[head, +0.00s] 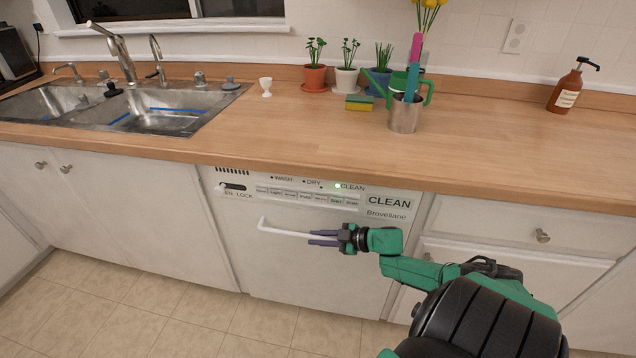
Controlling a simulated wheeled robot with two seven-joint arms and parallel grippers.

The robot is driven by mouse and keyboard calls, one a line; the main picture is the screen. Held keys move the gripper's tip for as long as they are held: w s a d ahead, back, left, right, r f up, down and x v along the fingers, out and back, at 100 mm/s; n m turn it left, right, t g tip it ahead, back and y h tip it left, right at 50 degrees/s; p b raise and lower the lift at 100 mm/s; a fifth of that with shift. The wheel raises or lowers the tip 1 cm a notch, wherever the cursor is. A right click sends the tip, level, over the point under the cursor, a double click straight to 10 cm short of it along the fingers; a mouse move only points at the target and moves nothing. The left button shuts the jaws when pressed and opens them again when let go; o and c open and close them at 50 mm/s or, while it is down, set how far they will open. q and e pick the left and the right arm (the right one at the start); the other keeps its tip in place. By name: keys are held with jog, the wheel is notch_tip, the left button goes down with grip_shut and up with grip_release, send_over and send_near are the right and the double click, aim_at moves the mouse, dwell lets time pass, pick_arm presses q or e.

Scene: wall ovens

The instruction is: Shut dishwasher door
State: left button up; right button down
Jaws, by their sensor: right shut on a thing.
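The white dishwasher (300,268) is built in under the wooden counter, with its door upright and looking flush with the cabinets. Its control strip (305,194) shows WASH, DRY and CLEAN labels, with a lit spot near CLEAN. A white bar handle (283,230) runs across the upper door. My right gripper (322,238) reaches in from the right, its purple fingers shut on the right part of the handle. Whether a thin gap is left at the door's edge, I cannot tell. My left gripper is not in view.
A wooden counter (290,155) overhangs the dishwasher. On it are a steel sink (165,108), potted plants (315,78), a metal cup (405,116) and a brown soap bottle (566,90). White drawers (500,222) stand to the right. The tiled floor (190,315) in front is clear.

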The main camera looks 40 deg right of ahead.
jog(key=c, duration=0.8)
grip_release()
jog(key=shift+w+d+r, duration=0.35)
jog(key=shift+d+r, duration=0.05)
jog(key=shift+d, duration=0.15)
jog(key=shift+s, duration=0.15)
jog(key=p+v, duration=0.4)
jog(key=v, duration=1)
jog(key=shift+s, duration=0.2)
jog(key=shift+f, duration=0.1)
